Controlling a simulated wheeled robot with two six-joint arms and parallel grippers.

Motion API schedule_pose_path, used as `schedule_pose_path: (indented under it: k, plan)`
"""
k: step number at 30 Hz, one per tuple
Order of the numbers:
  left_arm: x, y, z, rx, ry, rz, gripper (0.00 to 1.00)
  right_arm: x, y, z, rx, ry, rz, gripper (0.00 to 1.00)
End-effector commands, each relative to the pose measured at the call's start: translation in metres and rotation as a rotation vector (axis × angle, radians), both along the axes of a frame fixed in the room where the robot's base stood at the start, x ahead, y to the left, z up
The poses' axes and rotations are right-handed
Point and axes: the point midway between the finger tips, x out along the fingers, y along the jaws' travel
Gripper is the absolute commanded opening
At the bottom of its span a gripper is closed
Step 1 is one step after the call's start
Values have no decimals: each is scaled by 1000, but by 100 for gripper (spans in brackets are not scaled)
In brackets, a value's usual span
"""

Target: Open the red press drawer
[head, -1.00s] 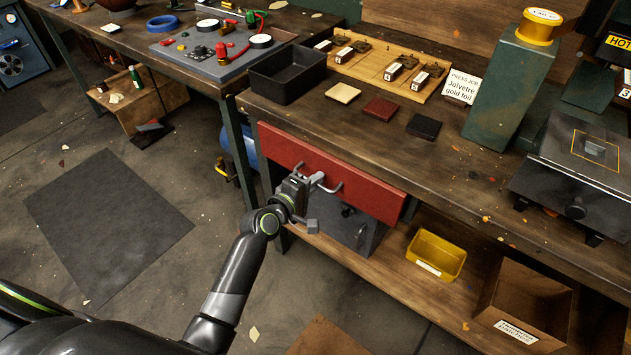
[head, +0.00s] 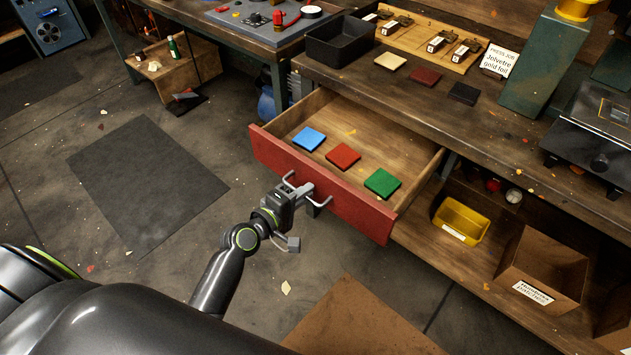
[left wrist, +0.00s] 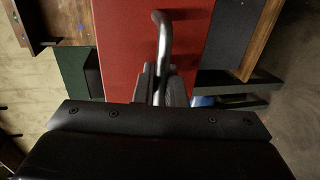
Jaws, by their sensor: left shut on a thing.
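The red press drawer (head: 350,204) is pulled well out from under the bench in the head view. Inside its wooden tray lie a blue square (head: 309,139), a red square (head: 343,156) and a green square (head: 382,184). My left gripper (head: 311,197) is at the drawer's front, shut on the metal bar handle (head: 322,203). The left wrist view shows the handle (left wrist: 163,35) between the gripper's fingers (left wrist: 161,85), with the red front (left wrist: 122,45) behind it. My right gripper is not in view.
On the bench stand a black bin (head: 340,43) and cream, dark red and black squares. A yellow bin (head: 461,219) and a cardboard box (head: 541,266) sit on the lower shelf.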

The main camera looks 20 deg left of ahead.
Motion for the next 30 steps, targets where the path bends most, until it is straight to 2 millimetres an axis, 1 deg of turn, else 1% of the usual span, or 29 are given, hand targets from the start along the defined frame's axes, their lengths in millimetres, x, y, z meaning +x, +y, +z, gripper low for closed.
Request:
schedule_pose_path:
  k: [1,6,12,20,21,30]
  plan:
    - [-7,3,-1,2,2,0,0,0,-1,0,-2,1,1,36]
    - [-18,6,-1,1,2,0,0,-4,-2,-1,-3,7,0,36]
    - [-21,8,-1,2,2,0,0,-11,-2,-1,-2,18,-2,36]
    - [-21,8,-1,2,2,0,0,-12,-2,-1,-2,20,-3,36]
    - [-21,8,-1,1,2,0,16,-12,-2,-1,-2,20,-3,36]
    - [-21,8,0,0,1,0,16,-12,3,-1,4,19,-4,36]
